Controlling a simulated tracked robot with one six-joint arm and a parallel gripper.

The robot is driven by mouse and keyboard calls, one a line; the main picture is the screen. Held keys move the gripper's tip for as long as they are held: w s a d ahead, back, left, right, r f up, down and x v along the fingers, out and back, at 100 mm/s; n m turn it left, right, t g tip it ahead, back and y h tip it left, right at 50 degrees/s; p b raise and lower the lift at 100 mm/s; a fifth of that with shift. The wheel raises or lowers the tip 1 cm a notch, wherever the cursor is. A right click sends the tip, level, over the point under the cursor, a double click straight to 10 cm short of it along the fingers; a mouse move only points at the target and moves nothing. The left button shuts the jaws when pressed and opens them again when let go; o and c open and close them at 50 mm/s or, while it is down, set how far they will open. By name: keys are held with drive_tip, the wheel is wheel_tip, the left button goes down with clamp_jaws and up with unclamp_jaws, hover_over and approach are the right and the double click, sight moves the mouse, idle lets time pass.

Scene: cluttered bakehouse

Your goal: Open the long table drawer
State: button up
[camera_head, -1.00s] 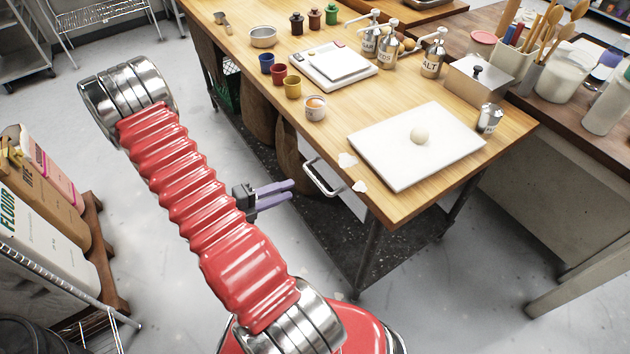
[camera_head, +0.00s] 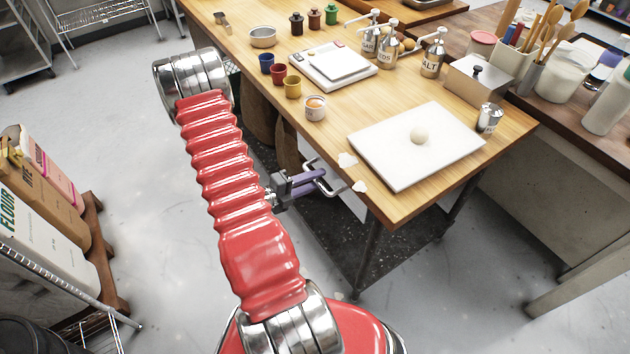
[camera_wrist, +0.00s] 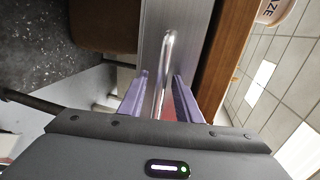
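The long wooden table (camera_head: 400,205) has a drawer under its near edge with a metal bar handle (camera_head: 328,187). In the wrist view the drawer front (camera_wrist: 153,45) is a grey metal panel, and the handle (camera_wrist: 168,50) stands out from it. My gripper (camera_head: 312,180) is at the handle. In the wrist view its two purple fingers (camera_wrist: 160,95) are apart, one on each side of the handle bar, with gaps visible. Whether the drawer front is flush with the table is hard to tell here.
On the table top are a white board (camera_head: 385,165) with a dough ball, a labelled tub (camera_head: 315,108), several coloured cups and a scale (camera_head: 333,65). A dark lower shelf (camera_head: 345,245) lies below. Flour bags (camera_head: 40,205) stand at left. The floor before the table is open.

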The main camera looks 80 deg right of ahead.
drive_tip(key=shift+s+d, duration=0.15)
drive_tip(key=shift+d, duration=0.05)
drive_tip(key=shift+c, duration=0.3)
clamp_jaws()
drive_tip(key=shift+f, duration=0.1)
drive_tip(key=shift+a, duration=0.3)
drive_tip(key=shift+d, duration=0.15)
